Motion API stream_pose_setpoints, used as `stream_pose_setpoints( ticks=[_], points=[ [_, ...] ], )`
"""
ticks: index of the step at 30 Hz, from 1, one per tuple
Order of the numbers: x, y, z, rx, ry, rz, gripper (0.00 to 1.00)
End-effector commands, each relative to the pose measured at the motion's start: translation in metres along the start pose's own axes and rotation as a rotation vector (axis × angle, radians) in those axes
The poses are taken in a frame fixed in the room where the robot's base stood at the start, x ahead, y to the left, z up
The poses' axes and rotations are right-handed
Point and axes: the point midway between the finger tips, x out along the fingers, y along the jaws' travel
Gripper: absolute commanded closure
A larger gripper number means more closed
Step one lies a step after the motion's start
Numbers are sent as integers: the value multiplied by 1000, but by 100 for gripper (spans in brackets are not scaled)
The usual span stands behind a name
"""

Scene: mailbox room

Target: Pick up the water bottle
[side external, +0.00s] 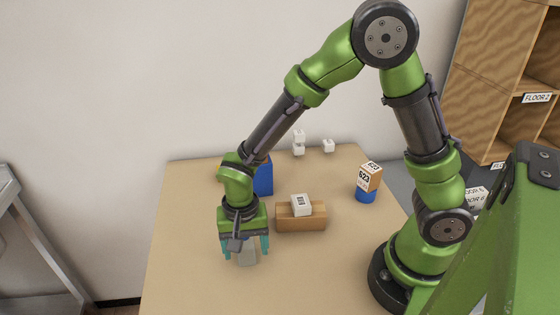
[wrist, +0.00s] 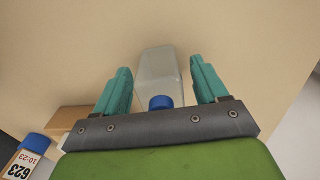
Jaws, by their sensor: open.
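The water bottle is clear with a blue cap. In the wrist view the bottle (wrist: 160,65) lies between the two teal fingers, its cap (wrist: 160,102) nearest the palm. In the side view my gripper (side external: 245,250) points down over the table, and the lower part of the bottle (side external: 246,258) shows between the fingers; its top is hidden by the gripper. My gripper also shows in the wrist view (wrist: 161,72), open, with a finger on each side of the bottle. A gap shows beside the right finger; contact on the left is unclear.
On the table (side external: 185,230), a wooden block (side external: 300,221) with a white labelled box (side external: 301,204) on it stands right of my gripper. A blue box (side external: 263,179) is behind, partly hidden. The table's left side is clear.

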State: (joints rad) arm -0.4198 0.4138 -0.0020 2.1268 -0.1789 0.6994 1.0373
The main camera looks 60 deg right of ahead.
Motion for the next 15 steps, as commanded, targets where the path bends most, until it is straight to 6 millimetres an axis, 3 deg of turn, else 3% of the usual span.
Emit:
stream_pose_setpoints(
  ticks=[7,15],
  points=[
    [2,0,0,0,0,-2,28],
    [2,0,0,0,1,-2,68]
  ],
)
